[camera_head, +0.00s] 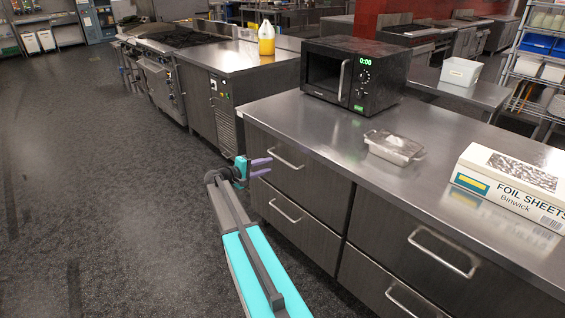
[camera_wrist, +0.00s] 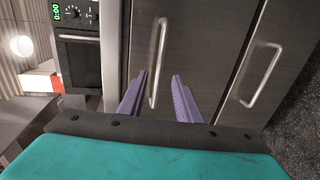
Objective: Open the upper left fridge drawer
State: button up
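The upper left fridge drawer (camera_head: 312,186) is a dark metal front under the steel counter, and it looks shut. Its bar handle (camera_head: 285,158) shows in the head view, and the same handle (camera_wrist: 158,62) stands between my fingers in the wrist view. My gripper (camera_head: 261,167) is open at the left end of this drawer, its two purple fingers (camera_wrist: 160,82) pointing at the front. The fingertips lie on either side of the handle bar with gaps. I cannot tell whether they touch the drawer face.
The lower left drawer (camera_head: 287,221) with its own handle is below. More drawers (camera_head: 430,265) are to the right. A microwave (camera_head: 355,75), a lidded metal container (camera_head: 394,147) and a foil box (camera_head: 515,185) stand on the counter (camera_head: 320,128). The floor (camera_head: 100,190) at left is clear.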

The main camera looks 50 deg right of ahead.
aim_at(283, 160)
jog(key=p+x, duration=0.1)
jog(key=x, duration=0.9)
jog(key=shift+d+p, duration=0.25)
jog(key=shift+p, duration=0.1)
grip_shut()
jog(key=shift+a, duration=0.2)
jog(key=shift+s+d, duration=0.1)
